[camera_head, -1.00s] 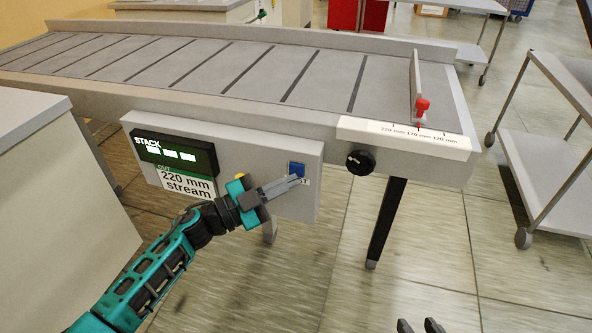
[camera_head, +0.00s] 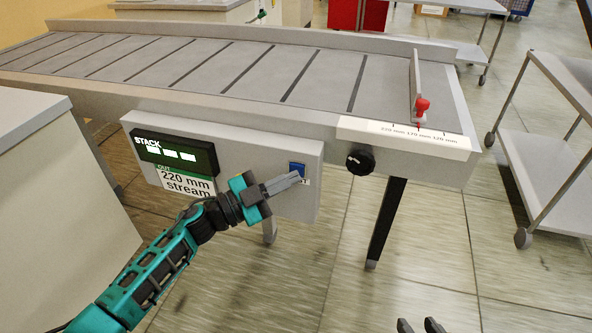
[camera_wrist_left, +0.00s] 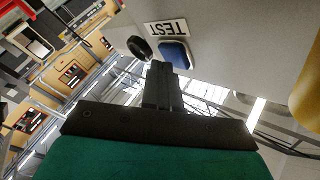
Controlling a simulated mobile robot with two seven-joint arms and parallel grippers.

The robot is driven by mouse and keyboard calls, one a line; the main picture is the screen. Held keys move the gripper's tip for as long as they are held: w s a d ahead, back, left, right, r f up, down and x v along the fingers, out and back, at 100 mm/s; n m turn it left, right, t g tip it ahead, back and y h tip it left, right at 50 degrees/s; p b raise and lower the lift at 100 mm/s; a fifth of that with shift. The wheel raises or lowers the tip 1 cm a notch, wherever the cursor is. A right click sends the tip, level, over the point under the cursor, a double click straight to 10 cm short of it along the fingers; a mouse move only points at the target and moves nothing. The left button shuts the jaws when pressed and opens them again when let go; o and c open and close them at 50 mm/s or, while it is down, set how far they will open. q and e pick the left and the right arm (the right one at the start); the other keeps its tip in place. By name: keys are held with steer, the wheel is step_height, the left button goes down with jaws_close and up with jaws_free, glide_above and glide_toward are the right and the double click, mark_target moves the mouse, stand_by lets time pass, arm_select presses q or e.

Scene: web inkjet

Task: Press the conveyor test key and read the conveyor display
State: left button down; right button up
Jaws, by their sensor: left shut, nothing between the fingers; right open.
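The conveyor's grey control panel (camera_head: 245,160) hangs on the front side of the conveyor. The blue test key (camera_head: 297,170) sits at its right end; in the left wrist view the key (camera_wrist_left: 175,54) is beside an upside-down TEST label (camera_wrist_left: 166,29). The conveyor display (camera_head: 175,152) is dark with a "STACK" heading and lit white-green blocks. My left gripper (camera_head: 296,177) is shut and empty, its tips just in front of and slightly below the key; I cannot tell whether they touch. My right gripper (camera_head: 420,325) is open at the bottom edge, only its fingertips showing.
A label reading "220 mm stream" (camera_head: 186,184) is under the display. A black knob (camera_head: 360,161) and a red-handled stop (camera_head: 421,106) with a millimetre scale (camera_head: 404,133) are to the right. A grey cart (camera_head: 552,165) stands at the far right; a white cabinet (camera_head: 50,190) at left.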

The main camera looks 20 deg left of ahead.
arm_select(q)
steer(key=shift+w, duration=0.3)
steer(key=shift+s, duration=0.15)
stand_by(0.5)
steer(key=shift+s+p, duration=0.5)
steer(key=shift+s, duration=0.2)
steer(key=s+p, duration=0.2)
steer(key=s, duration=0.3)
steer(key=shift+a+p, duration=0.15)
steer(key=shift+p, duration=0.15)
stand_by(0.5)
